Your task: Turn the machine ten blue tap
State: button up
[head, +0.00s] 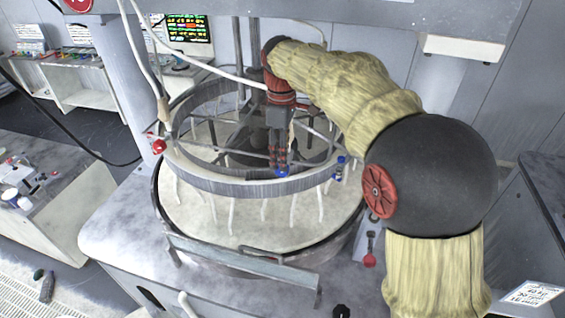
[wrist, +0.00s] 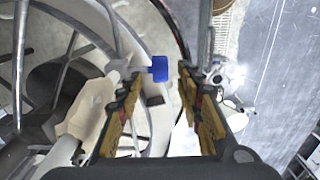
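A blue tap (wrist: 158,69) shows between the fingertips in the wrist view, a small flat handle on a pale stem running to the left. In the head view a blue spot (head: 282,173) sits at my gripper's tips on the near side of the grey ring. My gripper (head: 279,160) points down there. In the wrist view its fingers (wrist: 160,78) stand apart on either side of the blue handle, with a gap to its right and a narrower one to its left. Whether the left finger touches the stem is unclear.
Another blue fitting (head: 339,166) stands on the ring's right side. A red knob (head: 158,146) is at its left and a red-handled valve (head: 370,240) at the machine's front right. The pale round platen (head: 250,222) lies below the ring, with hanging tubes. A metal bar (head: 240,270) crosses the front.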

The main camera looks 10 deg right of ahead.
jog(key=shift+f, duration=1.95)
jog(key=shift+c, duration=0.3)
grip_shut()
